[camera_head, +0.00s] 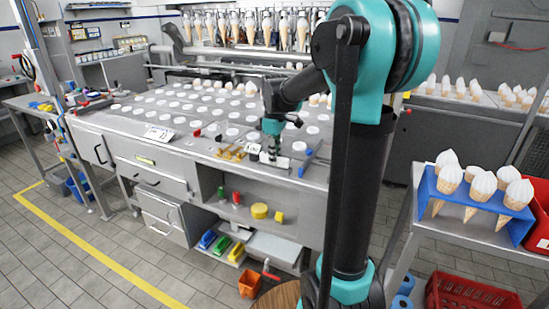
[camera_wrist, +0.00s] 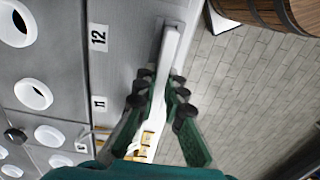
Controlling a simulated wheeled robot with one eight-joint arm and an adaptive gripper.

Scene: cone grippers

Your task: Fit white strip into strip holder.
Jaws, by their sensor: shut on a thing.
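The white strip (camera_wrist: 168,52) is a long narrow bar in the wrist view, running from near the top centre down between the green fingers of my gripper (camera_wrist: 163,84). My gripper is shut on it. In the head view my gripper (camera_head: 271,152) is at the front edge of the metal worktable, and the strip is too small to make out clearly. A grey narrow piece (camera_wrist: 156,42) lies beside and under the strip's far end; it may be the strip holder. I cannot tell whether the strip is seated in it or above it.
Small yellow parts (camera_head: 230,153) and a blue piece (camera_head: 307,160) flank my gripper. A blue cone rack (camera_head: 452,196) stands at right.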

